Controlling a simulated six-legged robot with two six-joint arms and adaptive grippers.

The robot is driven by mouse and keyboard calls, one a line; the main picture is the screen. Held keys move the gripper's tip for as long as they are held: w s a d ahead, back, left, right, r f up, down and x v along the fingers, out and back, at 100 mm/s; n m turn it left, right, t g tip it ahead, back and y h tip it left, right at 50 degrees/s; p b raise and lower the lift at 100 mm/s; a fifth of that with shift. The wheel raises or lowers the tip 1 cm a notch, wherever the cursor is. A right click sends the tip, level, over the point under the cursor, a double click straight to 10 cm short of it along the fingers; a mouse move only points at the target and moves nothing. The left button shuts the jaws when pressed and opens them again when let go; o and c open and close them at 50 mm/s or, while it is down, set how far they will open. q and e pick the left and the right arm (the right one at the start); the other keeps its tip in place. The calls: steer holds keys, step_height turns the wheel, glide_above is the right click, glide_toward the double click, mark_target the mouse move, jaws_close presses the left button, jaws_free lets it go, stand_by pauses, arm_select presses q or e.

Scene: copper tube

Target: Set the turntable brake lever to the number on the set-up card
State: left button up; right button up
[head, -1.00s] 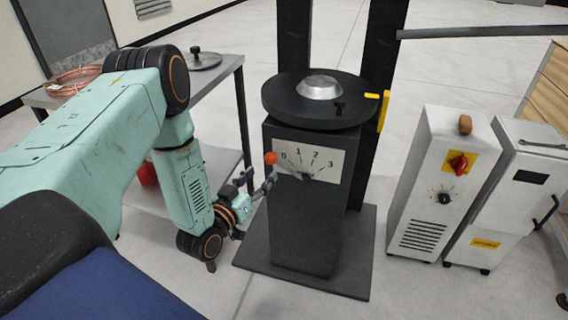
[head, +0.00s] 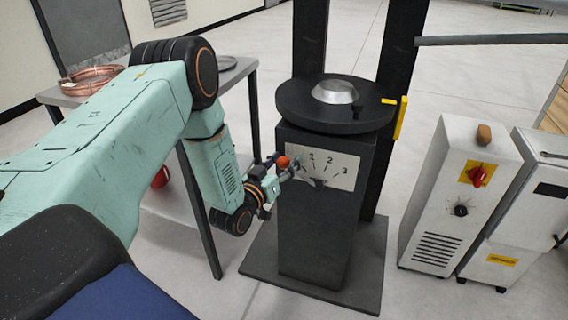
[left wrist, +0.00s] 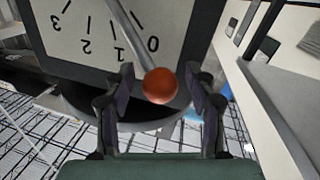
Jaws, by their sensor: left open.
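The brake lever's orange-red knob (head: 283,162) is at the left end of the dial plate (head: 340,168) on the dark turntable pedestal (head: 310,240). The plate reads 1, 2, 3 in the head view; the knob and gripper cover the 0 end. In the left wrist view the plate (left wrist: 75,35) is upside down, and the lever rod runs from the knob (left wrist: 160,85) past the 0 and 1. My left gripper (head: 273,172) is open, its fingers on either side of the knob; contact cannot be told. My right gripper and the set-up card are not in view.
The round turntable (head: 300,105) with a silver dome (head: 335,92) tops the pedestal, with dark posts behind. A table (head: 236,85) with a copper coil (head: 90,80) stands left. A white cabinet with a red switch (head: 478,175) stands right. Floor between pedestal and cabinet is clear.

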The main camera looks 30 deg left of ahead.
arm_select(q)
steer(key=shift+c, duration=0.2)
jaws_close()
stand_by(0.5)
